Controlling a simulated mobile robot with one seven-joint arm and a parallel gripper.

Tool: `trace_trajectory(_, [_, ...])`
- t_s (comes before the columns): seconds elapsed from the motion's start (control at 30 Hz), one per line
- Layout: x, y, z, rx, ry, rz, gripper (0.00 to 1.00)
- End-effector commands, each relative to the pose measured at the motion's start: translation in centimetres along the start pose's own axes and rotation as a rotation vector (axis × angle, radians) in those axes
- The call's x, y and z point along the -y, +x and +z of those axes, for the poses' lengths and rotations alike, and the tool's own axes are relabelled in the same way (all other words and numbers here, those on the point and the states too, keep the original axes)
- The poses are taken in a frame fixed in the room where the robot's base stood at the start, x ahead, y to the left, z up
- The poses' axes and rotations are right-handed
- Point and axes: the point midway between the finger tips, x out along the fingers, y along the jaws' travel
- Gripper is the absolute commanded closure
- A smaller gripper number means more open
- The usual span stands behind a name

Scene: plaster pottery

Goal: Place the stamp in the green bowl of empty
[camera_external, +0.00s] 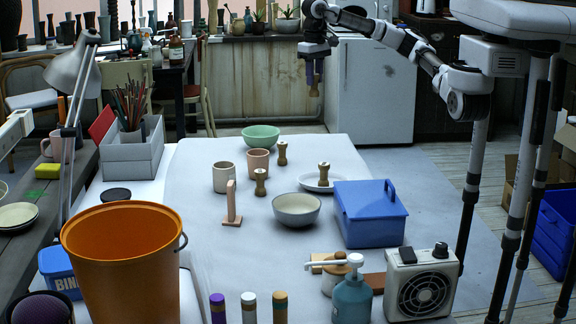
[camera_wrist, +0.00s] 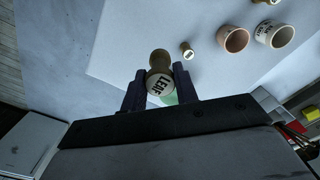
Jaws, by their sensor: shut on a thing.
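My gripper (camera_external: 314,70) is raised above the far right side of the table, in front of the white fridge. It is shut on a wooden stamp (camera_external: 314,90), which hangs below the purple fingers. In the wrist view the held stamp (camera_wrist: 160,76) shows the word LEAF, between the two fingertips (camera_wrist: 160,88). The green bowl (camera_external: 261,134) stands at the far edge of the table, to the left of and lower than my gripper. In the wrist view only a bit of the green bowl (camera_wrist: 171,100) shows behind the stamp and a finger. I see nothing in the bowl.
Other wooden stamps stand on the table (camera_external: 282,153), (camera_external: 260,182), and one on a white plate (camera_external: 314,184). A pink cup (camera_external: 258,163) and a pale cup (camera_external: 222,178) stand near the green bowl. A grey bowl (camera_external: 297,210) and blue box (camera_external: 370,217) are nearer.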

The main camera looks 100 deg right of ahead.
Motion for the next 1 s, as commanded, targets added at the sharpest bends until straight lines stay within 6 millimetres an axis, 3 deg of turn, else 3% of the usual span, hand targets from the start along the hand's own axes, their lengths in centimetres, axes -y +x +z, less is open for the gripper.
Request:
trace_trajectory(0.03, [0.7,-1.3,-2.1,0.005,0.004,-0.003,0.92])
trace_trajectory(0.2, [1.8,-1.1,-8.6,0.006,0.01,-0.002,0.92])
trace_trajectory(0.5, [2.1,2.6,-17.6,0.007,0.017,0.0,0.92])
trace_trajectory(0.7, [1.4,5.3,-20.4,0.003,0.007,0.0,0.92])
trace_trajectory(1.0, [0.9,7.5,-21.3,0.0,0.0,0.0,0.92])
